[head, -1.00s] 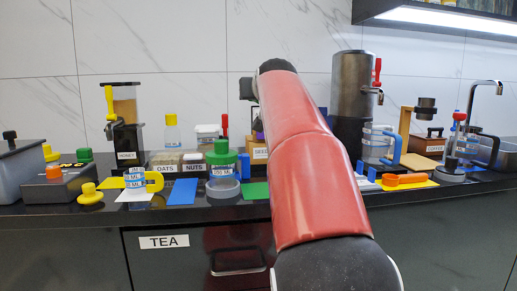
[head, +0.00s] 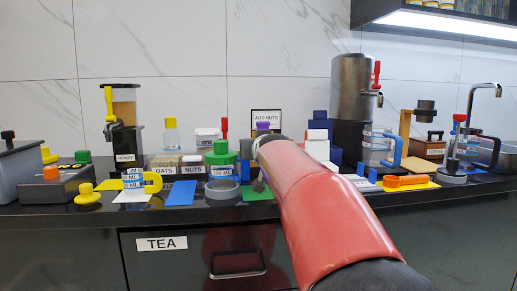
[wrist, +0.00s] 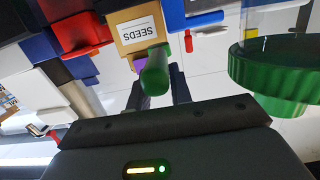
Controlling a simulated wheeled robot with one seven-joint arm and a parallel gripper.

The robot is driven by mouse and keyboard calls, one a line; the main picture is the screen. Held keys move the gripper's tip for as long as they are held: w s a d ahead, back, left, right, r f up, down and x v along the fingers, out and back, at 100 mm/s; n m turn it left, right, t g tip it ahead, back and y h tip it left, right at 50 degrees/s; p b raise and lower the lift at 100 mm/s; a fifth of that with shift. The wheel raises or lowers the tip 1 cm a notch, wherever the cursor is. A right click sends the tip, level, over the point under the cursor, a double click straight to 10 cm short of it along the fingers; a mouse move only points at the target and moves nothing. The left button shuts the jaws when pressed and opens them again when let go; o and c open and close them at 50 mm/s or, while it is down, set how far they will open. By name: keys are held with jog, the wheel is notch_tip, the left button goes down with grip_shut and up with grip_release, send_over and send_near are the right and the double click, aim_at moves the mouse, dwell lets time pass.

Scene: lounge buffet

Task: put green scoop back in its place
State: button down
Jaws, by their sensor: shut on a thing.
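The green scoop shows in the wrist view as a green rounded handle (wrist: 155,72) between my finger ends; its bowl is not clear to me. My gripper (wrist: 160,95) is shut on it. In the head view my gripper (head: 259,186) is a dark shape low over the back of the green mat (head: 260,209), and the scoop is hidden there. The wooden bin labelled SEEDS (wrist: 137,34) is just beyond the handle in the wrist view. I cannot tell whether the scoop touches anything.
The green-lidded jar (head: 221,152) stands left of my gripper, with a grey ring (head: 222,189) in front of it. The blue mat (head: 183,192) is further left. A white and blue stack (head: 318,147) and a metal dispenser (head: 350,95) stand to the right.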

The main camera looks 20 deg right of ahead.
jog(key=shift+f, duration=0.1)
jog(key=shift+f+b, duration=0.55)
jog(key=shift+b, duration=0.15)
jog(key=c, duration=1.3)
grip_release()
jog(key=shift+o, duration=0.2)
jog(key=shift+r, duration=0.1)
